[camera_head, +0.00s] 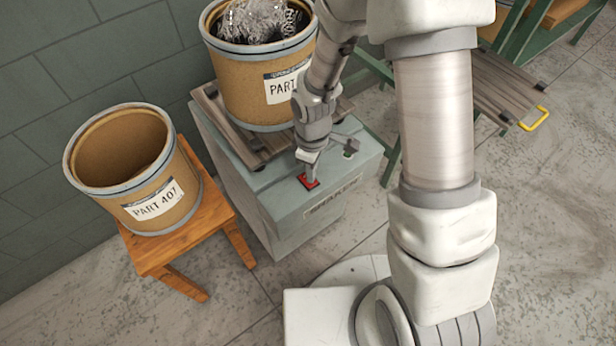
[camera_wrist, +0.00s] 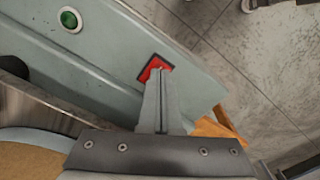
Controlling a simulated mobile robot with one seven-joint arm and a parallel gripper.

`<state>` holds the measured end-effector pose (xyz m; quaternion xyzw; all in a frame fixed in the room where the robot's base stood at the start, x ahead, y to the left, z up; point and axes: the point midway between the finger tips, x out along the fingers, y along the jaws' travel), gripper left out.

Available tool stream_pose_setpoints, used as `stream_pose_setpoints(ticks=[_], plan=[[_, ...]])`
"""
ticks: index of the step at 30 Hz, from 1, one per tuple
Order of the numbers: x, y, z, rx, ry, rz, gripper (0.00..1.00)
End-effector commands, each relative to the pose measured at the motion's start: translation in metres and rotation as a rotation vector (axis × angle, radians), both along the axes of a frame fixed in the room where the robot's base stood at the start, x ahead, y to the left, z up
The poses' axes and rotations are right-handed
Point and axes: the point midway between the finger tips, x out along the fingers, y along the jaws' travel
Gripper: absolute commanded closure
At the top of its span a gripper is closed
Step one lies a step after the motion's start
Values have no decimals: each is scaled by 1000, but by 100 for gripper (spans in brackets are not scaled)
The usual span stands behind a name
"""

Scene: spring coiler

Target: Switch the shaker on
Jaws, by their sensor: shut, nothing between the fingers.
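The shaker (camera_head: 275,205) is a grey-green cabinet with a label on its front and a wooden platform on top. On its upper panel is a red square button (camera_head: 310,181), which also shows in the wrist view (camera_wrist: 154,66). A round green button (camera_head: 348,154) sits on the same panel, clear of my gripper, and shows in the wrist view (camera_wrist: 69,18). My gripper (camera_head: 311,178) is shut and empty, with its fingertips at the red button. I cannot tell whether they touch or press it. The fingers hide part of the red button.
A drum labelled PART (camera_head: 250,85) holding coiled springs stands on the shaker's platform (camera_head: 224,122). An empty PART 407 drum (camera_head: 155,204) stands on a wooden stool (camera_head: 158,251) at the left. A green-framed bench (camera_head: 500,85) with a yellow handle is at the upper right.

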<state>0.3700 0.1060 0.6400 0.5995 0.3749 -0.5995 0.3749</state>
Motion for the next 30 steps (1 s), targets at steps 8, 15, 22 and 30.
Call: stream_pose_setpoints(ticks=[8, 15, 22, 30], plan=[[0, 0, 0, 0, 0, 0, 100], [0, 0, -3, 0, 0, 0, 100], [0, 0, -6, 0, 0, 0, 100], [0, 0, -10, 0, 0, 0, 100]])
